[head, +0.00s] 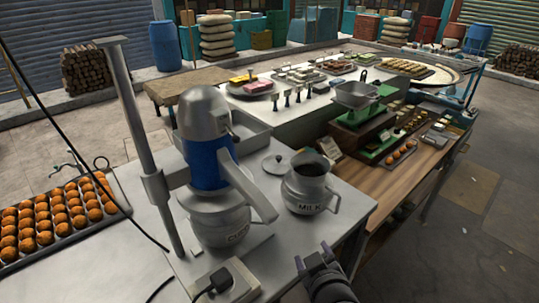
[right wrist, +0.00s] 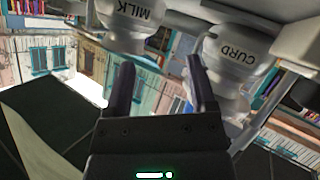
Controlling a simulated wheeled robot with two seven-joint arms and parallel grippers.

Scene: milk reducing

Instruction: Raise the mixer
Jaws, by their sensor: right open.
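The mixer (head: 208,158), with a grey top and a blue band, is mounted on a metal pole (head: 150,140) on the counter. It sits low over the metal pot marked CURD (head: 222,222), and a grey lever (head: 250,192) slants down from it to the right. The CURD pot also shows upside down in the right wrist view (right wrist: 238,55). My right gripper (head: 314,258) is at the counter's front edge, right of the CURD pot and apart from the lever. Its two fingers are spread and empty in the wrist view (right wrist: 161,82). My left gripper is not in view.
A metal MILK pot (head: 308,188) stands right of the mixer, with a lid (head: 278,163) behind it. A socket box (head: 228,282) with a cable is at the counter's front. A tray of orange balls (head: 60,218) lies left. A scale (head: 357,95) stands farther right.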

